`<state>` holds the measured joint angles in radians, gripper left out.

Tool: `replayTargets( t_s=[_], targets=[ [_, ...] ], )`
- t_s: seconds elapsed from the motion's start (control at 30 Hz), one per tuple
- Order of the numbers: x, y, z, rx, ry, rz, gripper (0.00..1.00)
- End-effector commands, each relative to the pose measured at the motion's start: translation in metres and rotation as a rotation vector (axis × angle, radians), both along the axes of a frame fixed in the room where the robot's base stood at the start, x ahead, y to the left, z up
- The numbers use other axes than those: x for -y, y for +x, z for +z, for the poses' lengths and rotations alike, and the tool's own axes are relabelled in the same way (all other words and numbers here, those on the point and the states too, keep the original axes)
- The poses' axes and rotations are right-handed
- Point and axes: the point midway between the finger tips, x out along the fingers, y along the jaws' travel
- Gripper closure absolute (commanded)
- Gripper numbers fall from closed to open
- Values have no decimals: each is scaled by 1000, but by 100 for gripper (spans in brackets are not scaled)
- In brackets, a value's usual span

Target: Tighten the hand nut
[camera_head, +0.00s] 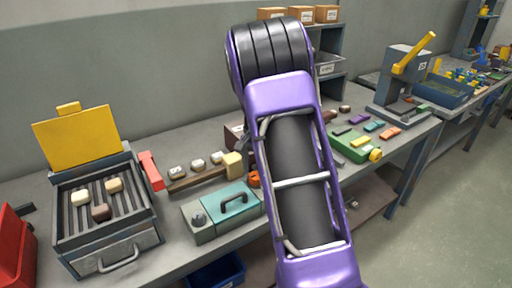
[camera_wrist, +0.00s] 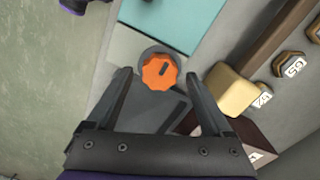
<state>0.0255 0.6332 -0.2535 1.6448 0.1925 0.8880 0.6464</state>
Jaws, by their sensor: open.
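The hand nut, an orange lobed knob (camera_wrist: 160,72) with a dark slot mark, sits on a grey round base on a grey fixture in the wrist view. In the head view a little of the orange nut (camera_head: 254,179) shows left of my arm. My gripper (camera_wrist: 157,78) is open, one finger on each side of the nut in the picture. I see no contact, and cannot tell how far the fingertips are above it. In the head view my gripper is hidden behind my arm.
A teal plate (camera_head: 228,207) with a black handle lies beside the nut. A cream block (camera_wrist: 232,90) is close to the right finger. A rail with labelled pieces (camera_head: 198,174) lies behind. A grill box (camera_head: 140,240) with a raised yellow lid stands left.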

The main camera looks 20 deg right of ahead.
Motion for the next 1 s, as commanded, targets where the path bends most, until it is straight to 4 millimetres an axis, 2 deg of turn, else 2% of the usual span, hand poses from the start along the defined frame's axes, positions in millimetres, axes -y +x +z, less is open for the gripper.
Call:
replayTargets(
  t_s=[0.4, 0.6, 0.8, 1.0],
  targets=[
    [0, 1, 100, 6, -1, -1, 15],
    [0, 0, 140, 5, 0, -2, 15],
    [0, 0, 159, 1, 0, -2, 15],
    [0, 0, 162, 0, 0, -2, 15]
  ],
)
